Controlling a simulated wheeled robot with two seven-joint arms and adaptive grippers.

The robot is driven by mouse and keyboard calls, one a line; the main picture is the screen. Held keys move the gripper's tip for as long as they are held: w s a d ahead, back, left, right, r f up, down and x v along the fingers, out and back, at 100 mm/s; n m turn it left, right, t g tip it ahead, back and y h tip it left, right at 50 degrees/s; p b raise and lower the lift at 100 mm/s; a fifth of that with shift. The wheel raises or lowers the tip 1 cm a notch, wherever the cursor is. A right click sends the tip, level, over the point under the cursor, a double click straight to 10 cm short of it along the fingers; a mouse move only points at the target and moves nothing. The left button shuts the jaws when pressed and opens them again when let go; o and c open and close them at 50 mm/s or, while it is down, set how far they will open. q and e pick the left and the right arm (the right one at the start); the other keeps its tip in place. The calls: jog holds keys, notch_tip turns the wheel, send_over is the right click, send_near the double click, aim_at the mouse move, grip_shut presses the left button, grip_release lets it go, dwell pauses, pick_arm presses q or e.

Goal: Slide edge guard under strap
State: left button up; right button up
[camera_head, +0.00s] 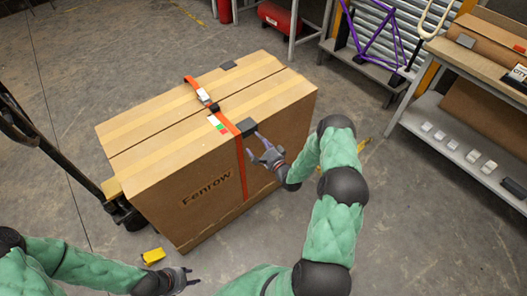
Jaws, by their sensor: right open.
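A large cardboard box (160,165) marked "Fenrow" stands in the middle of the head view. Another dark piece (228,65) lies at the far top edge, apart from the strap. My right gripper (268,155) is open, just below and right of the near guard. My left gripper (194,276) is open and empty, low in front of the box.
A yellow object (153,256) lies on the floor near my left gripper. A pallet jack (50,150) stands at the left. A shelf bench (440,125) with small pale blocks is at the right. A rack with a purple frame (375,35) stands behind. Floor right of the box is mostly clear.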

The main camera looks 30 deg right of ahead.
aim_at(237, 140)
jog(key=shift+w+b, duration=0.35)
jog(key=shift+w, duration=1.9)
jog(key=c, duration=1.2)
jog(key=shift+o, duration=1)
jog(key=shift+a, duration=0.15)
jog(key=shift+s+a, duration=0.15)
jog(key=shift+a, duration=1.35)
jog(key=shift+s+a, duration=0.1)
jog(key=shift+a, duration=1.35)
